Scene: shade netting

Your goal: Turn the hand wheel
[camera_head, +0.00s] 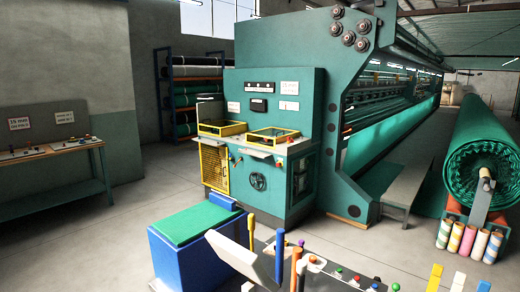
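The hand wheel (257,181) is a small dark spoked wheel on the front panel of the large green machine (300,190), below its control ledge. It faces the open floor and nothing touches it. It is small in view, so its turn angle cannot be read. I see neither my left nor my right gripper in the head view.
A blue box with a green top (195,224), a tilted white plate (235,254) and a console with levers and coloured buttons (340,276) stand in front. A workbench (55,150) is at left, a green netting roll (478,145) at right. Grey floor (155,190) lies open at left.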

